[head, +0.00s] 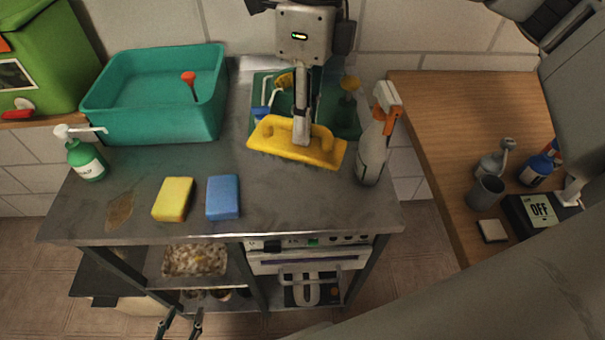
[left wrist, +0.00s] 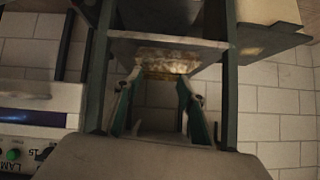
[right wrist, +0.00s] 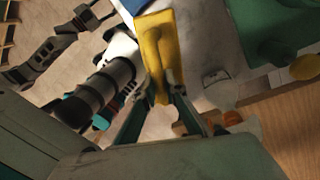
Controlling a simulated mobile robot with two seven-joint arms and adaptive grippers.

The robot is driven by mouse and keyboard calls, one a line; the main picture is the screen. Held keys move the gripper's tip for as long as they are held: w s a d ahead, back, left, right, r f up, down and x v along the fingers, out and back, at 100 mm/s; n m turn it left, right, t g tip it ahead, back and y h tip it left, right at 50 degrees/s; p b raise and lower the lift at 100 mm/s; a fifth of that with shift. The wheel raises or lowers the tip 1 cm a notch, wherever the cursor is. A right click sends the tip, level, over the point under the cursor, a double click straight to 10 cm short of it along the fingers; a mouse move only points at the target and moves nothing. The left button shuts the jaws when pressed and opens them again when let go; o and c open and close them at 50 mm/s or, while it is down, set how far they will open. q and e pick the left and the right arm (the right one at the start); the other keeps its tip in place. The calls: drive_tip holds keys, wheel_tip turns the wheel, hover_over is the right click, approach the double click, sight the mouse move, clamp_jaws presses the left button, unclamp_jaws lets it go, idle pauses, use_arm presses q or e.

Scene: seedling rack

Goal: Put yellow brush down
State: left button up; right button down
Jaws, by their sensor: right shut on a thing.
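The yellow brush (head: 270,145), a long block with a raised handle, is in my right gripper (head: 301,138), which reaches in from the top of the head view. The right gripper is shut on the brush's handle. The brush is in front of the green caddy (head: 256,98) and hides part of it; I cannot tell whether it touches the metal table (head: 270,215). It also shows in the right wrist view (right wrist: 158,45). My left gripper (head: 183,318) is open and empty, low in front of the table; its spread fingers show in the left wrist view (left wrist: 160,82).
A spray bottle (head: 371,150) stands close right of the brush. A yellow sponge (head: 173,199) and a blue sponge (head: 223,197) lie at the front left. A teal basin (head: 160,125) and green soap bottle (head: 86,160) are further left. The table's front right is clear.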

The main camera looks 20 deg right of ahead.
sight(305, 156)
drive_tip(key=x, duration=0.4)
drive_tip(key=w+d+x, duration=0.1)
drive_tip(key=x, duration=0.2)
drive_tip(key=shift+f, duration=0.3)
drive_tip(key=shift+w+f, duration=0.15)
drive_tip(key=shift+f, duration=0.4)
drive_tip(key=x, duration=0.4)
drive_tip(key=shift+w+d+f, duration=0.1)
drive_tip(key=shift+w+d, duration=0.15)
use_arm(q)
drive_tip(key=shift+w+r, duration=0.2)
drive_tip(key=shift+w, duration=0.3)
use_arm(e)
drive_tip(key=shift+f, duration=0.15)
drive_tip(key=c, duration=2.1)
unclamp_jaws()
use_arm(q)
drive_tip(key=shift+a, duration=0.1)
